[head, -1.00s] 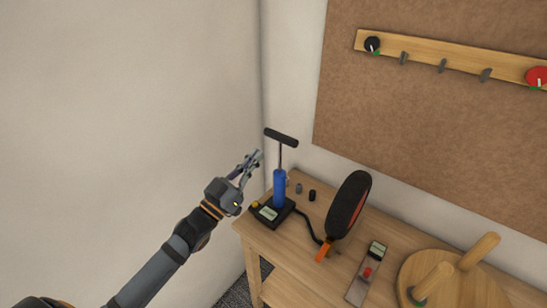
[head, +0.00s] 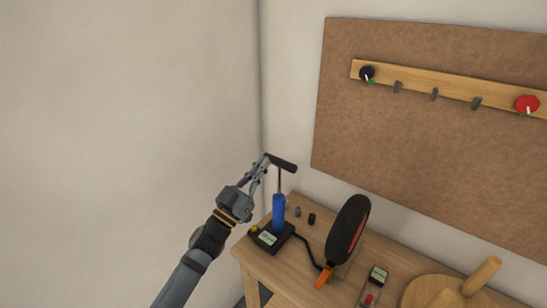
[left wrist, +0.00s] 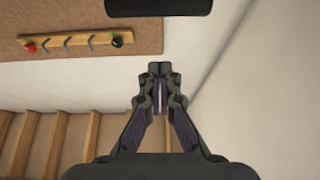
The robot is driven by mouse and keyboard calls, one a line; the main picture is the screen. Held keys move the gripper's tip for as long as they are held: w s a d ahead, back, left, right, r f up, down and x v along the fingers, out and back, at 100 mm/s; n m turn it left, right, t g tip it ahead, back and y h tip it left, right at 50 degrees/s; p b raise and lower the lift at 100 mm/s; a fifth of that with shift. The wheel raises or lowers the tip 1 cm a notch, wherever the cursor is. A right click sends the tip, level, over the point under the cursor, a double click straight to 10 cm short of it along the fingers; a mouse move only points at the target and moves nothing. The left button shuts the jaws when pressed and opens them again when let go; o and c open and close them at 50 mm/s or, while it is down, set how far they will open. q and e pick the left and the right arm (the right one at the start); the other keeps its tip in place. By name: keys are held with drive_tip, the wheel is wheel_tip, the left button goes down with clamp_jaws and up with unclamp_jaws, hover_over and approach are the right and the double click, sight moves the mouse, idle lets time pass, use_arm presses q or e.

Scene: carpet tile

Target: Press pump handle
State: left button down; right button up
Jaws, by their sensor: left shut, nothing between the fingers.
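The pump stands upright on the table's near left corner, with a blue cylinder (head: 279,212), a thin rod and a black base (head: 268,240). Its black crossbar handle (head: 284,163) is raised, with the rod showing below it. My left gripper (head: 264,163) is shut and empty, with its fingertips at the left end of the handle. Whether they touch it I cannot tell. In the left wrist view the closed fingertips (left wrist: 159,70) stand apart from the handle (left wrist: 158,7), which crosses the top edge. My right gripper is not in view.
A black and red padded piece (head: 348,232) with an orange tip stands right of the pump, joined by a hose. Small dark caps (head: 311,219) lie behind it. A wooden round stand (head: 425,290) is farther right. A wall rises close on the left.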

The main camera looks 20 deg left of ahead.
use_arm(q)
drive_tip(key=r+p+x, duration=0.1)
drive_tip(key=p+x, duration=0.3)
drive_tip(key=x, duration=0.2)
drive_tip(key=b, duration=0.2)
hover_over(278, 190)
drive_tip(key=s, duration=0.2)
wheel_tip(278, 190, down, 5)
drive_tip(key=shift+a+f, duration=0.15)
drive_tip(key=shift+a, duration=0.2)
wheel_tip(278, 190, down, 13)
drive_tip(key=b, duration=0.8)
drive_tip(key=shift+s, duration=0.1)
